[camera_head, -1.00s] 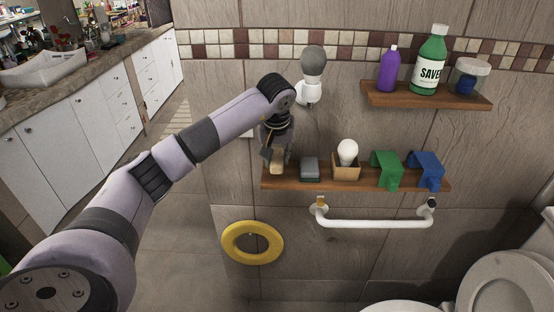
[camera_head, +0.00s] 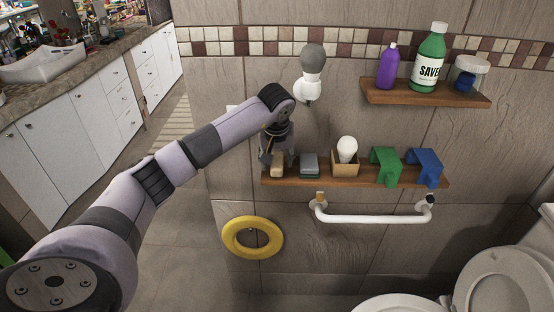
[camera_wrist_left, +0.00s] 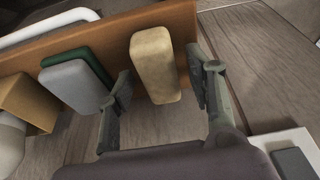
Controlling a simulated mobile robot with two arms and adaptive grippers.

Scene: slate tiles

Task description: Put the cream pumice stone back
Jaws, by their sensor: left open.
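The cream pumice stone (camera_head: 277,166) stands at the left end of the lower wooden shelf (camera_head: 350,183). In the left wrist view the stone (camera_wrist_left: 153,64) rests on the shelf between the two fingers of my left gripper (camera_wrist_left: 160,98), with a gap on each side. My left gripper (camera_head: 278,157) is open around the stone in the head view, and its fingers partly hide it there. My right gripper is not in view.
Right of the stone on the shelf are a grey and green sponge (camera_head: 309,165), a cardboard box with a white bulb (camera_head: 345,166), and green (camera_head: 385,166) and blue (camera_head: 424,167) holders. A white rail (camera_head: 375,220) is below. A yellow ring (camera_head: 252,238) hangs lower left.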

